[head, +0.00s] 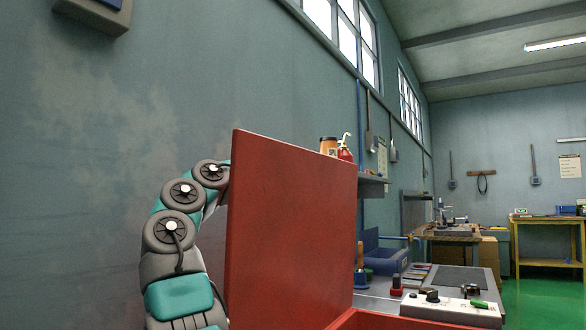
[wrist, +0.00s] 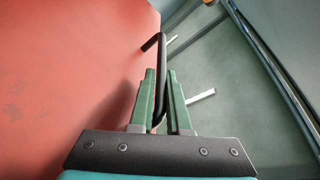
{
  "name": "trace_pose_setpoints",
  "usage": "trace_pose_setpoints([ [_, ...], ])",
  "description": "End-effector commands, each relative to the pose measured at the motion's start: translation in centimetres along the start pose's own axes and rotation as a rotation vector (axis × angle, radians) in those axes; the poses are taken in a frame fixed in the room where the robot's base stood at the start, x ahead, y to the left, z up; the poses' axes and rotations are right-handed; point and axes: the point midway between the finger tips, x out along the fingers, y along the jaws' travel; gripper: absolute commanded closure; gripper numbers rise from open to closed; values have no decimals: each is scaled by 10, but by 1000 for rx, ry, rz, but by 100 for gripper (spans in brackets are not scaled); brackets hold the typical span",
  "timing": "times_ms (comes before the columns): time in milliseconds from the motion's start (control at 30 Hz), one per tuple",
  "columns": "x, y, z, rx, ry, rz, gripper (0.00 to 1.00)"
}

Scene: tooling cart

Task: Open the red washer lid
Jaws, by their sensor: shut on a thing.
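The red washer lid (head: 290,235) stands raised and close to upright in the head view, above the red body (head: 390,321) at the bottom edge. In the wrist view the lid's red face (wrist: 65,70) fills the left side. My gripper (wrist: 161,84) is shut on the black bar handle (wrist: 162,55), with a green finger on each side of it. In the head view my arm comes up at the left of the lid, and the lid hides my gripper and the handle.
A grey bench (head: 370,303) with a white control box (head: 450,309) and small tools stands to the right of the lid. A shelf (head: 371,183) with a red bottle is behind it. The teal wall is close on the left. Green floor (head: 540,300) is open at far right.

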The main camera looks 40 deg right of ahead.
Motion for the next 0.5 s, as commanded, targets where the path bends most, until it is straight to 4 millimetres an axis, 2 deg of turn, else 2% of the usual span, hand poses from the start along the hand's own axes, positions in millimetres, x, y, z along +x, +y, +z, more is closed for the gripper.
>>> trace_pose_setpoints([
  [100,-1,0,2,0,-3,0,100],
  [133,-1,0,2,0,-3,1,83],
  [367,-1,1,3,-1,-3,3,57],
  [500,0,2,3,-1,-3,3,55],
])
